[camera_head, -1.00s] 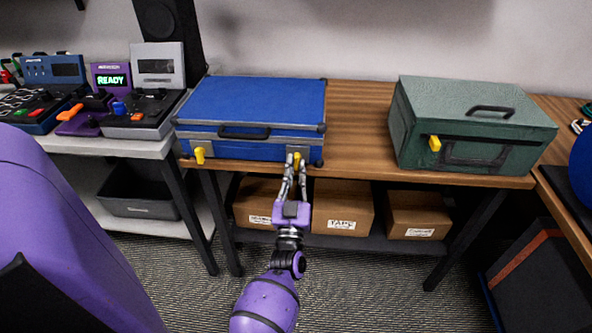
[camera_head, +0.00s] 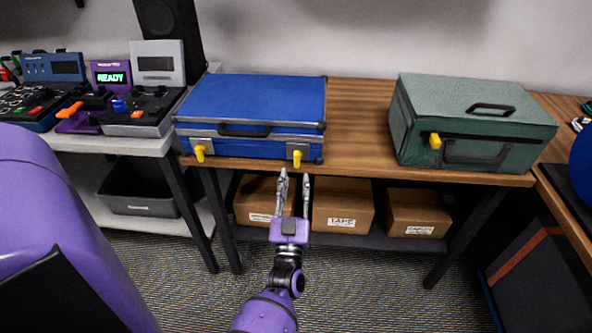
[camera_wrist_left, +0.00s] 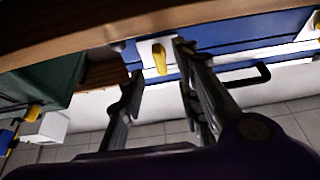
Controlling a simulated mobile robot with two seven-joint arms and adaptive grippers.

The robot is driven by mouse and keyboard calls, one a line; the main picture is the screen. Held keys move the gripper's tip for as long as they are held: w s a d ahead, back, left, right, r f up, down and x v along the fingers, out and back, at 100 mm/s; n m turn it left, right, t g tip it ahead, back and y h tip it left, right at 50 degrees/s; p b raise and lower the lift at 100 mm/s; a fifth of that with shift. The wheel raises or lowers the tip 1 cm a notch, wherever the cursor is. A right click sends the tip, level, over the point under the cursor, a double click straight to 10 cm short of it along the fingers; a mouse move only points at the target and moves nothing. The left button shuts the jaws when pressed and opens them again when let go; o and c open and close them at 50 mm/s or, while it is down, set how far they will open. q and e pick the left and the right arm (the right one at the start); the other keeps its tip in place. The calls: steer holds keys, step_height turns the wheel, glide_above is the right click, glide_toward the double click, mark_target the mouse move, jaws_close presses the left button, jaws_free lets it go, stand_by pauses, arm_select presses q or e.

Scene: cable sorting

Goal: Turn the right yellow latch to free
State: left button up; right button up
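The blue case (camera_head: 255,100) lies on the wooden table with two yellow latches on its front. The right yellow latch (camera_head: 297,157) points downward on its metal plate, as does the left yellow latch (camera_head: 200,153). My left gripper (camera_head: 295,179) is open and empty, just in front of and below the right latch, not touching it. In the left wrist view the right latch (camera_wrist_left: 160,58) shows on its pale plate beyond the parted fingers (camera_wrist_left: 157,65), with the dark handle (camera_wrist_left: 250,77) to its right. My right gripper is not in view.
A green case (camera_head: 470,110) with its own yellow latch (camera_head: 435,142) stands to the right on the table (camera_head: 358,125). The table's front edge lies just above my fingers. Cardboard boxes (camera_head: 342,205) sit on the shelf below. Bare tabletop separates the cases.

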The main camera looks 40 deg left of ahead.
arm_select(q)
steer(key=v, duration=0.7)
steer(key=shift+s, duration=0.15)
steer(key=shift+d, duration=0.15)
